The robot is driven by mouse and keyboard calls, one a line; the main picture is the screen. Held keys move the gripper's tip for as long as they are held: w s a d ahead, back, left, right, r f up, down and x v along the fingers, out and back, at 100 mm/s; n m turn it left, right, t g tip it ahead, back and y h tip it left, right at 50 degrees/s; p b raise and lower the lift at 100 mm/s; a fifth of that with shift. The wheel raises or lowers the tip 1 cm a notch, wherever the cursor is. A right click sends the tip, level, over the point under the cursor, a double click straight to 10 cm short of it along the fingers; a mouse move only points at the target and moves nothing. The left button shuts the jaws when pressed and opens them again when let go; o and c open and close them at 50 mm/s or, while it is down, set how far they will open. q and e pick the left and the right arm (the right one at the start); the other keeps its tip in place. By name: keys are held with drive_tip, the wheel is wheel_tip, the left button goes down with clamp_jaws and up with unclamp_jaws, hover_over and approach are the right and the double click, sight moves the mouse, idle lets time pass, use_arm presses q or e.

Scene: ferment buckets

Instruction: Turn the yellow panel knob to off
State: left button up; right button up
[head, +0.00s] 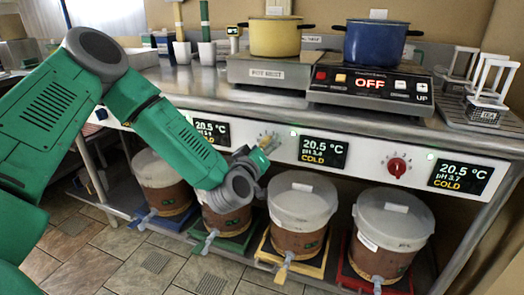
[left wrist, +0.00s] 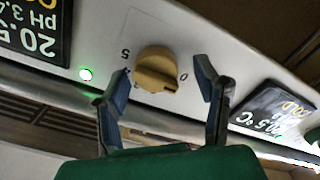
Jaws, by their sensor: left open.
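The yellow panel knob (left wrist: 157,69) shows in the left wrist view on the white panel, with the picture upside down. Its dark pointer mark is at its lower right side. A 5 is printed to its upper left and a 0 to its right. My left gripper (left wrist: 161,72) is open, one finger on each side of the knob, and the fingers look apart from it. My right gripper is in neither view.
A red knob (head: 397,166) sits farther right on the panel, beside displays reading COLD (head: 323,151). Lidded buckets (head: 303,205) stand below on coloured trays. Above are a yellow pot (head: 275,38), a blue pot (head: 375,45) and a hotplate showing OFF (head: 368,84).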

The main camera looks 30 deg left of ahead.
use_arm(q)
drive_tip(key=v, duration=1.1)
drive_tip(key=shift+s, duration=0.35)
drive_tip(key=shift+f, duration=0.2)
